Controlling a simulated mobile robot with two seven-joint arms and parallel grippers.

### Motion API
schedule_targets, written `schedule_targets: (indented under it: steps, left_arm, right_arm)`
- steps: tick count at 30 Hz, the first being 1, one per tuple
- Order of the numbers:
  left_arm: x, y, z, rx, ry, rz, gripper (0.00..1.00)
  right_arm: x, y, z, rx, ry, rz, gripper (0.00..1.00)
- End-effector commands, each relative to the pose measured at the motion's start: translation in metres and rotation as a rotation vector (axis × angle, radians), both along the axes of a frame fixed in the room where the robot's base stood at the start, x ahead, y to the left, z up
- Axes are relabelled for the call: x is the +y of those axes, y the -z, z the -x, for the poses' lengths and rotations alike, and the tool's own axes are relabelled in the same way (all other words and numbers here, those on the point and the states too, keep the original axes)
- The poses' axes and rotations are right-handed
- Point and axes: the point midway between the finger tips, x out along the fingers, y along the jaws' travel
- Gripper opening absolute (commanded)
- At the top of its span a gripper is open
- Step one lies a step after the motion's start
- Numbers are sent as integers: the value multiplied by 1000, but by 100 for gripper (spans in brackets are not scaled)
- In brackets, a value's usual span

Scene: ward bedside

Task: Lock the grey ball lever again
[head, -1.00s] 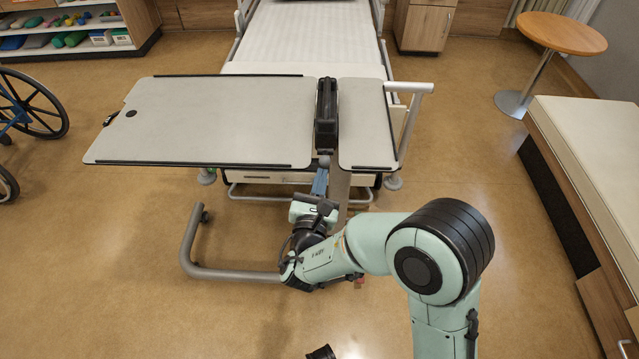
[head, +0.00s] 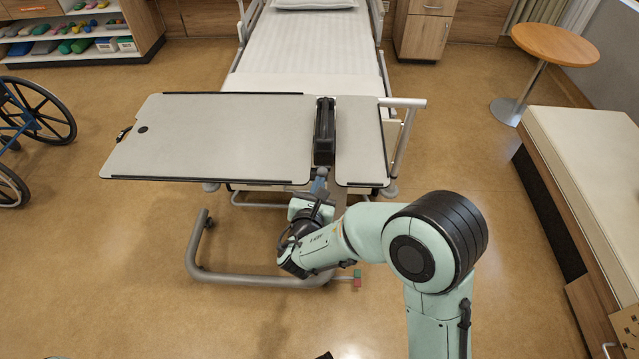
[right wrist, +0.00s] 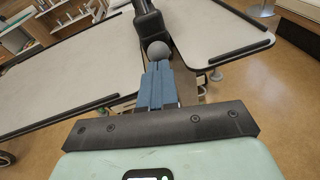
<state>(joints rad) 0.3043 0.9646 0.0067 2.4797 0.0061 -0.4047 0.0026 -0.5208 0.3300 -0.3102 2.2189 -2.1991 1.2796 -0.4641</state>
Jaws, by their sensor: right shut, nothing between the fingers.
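The grey ball lever (right wrist: 158,50) sticks out from the near end of the black housing (head: 325,135) between the two tabletop panels. In the head view the ball (head: 322,171) is small and partly covered. My right gripper (right wrist: 159,66) has its blue fingers shut together and empty. Their tips point at the ball and meet its near edge in the right wrist view; I cannot tell whether they touch it. In the head view the right gripper (head: 320,181) is just on the near side of the ball. My left gripper is not in view.
The large panel (head: 220,130) lies left of the housing and the small panel (head: 360,140) right, with a side rail (head: 405,130). The grey floor frame (head: 235,278) and red and green pedals (head: 357,278) are below. A bed (head: 305,50) stands behind; a couch (head: 580,160) is right.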

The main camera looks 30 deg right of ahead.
Motion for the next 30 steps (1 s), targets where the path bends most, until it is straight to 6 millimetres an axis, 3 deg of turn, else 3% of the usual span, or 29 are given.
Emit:
schedule_targets:
  steps: [1, 3, 9, 13, 18, 30]
  left_arm:
    - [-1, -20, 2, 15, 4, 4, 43]
    - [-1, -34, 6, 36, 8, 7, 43]
    - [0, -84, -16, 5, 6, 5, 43]
    - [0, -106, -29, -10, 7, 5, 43]
    - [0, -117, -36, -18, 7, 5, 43]
    - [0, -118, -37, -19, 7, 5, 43]
  right_arm:
    - [-3, -16, -3, 32, 5, -22, 0]
    - [-5, -23, -7, 84, 5, -56, 0]
    - [-12, -42, -20, 241, 5, -154, 0]
    - [-17, -49, -28, 341, 3, -217, 0]
    - [-23, -51, -37, 353, 2, -218, 0]
    - [-33, -58, -54, 353, 1, -216, 0]
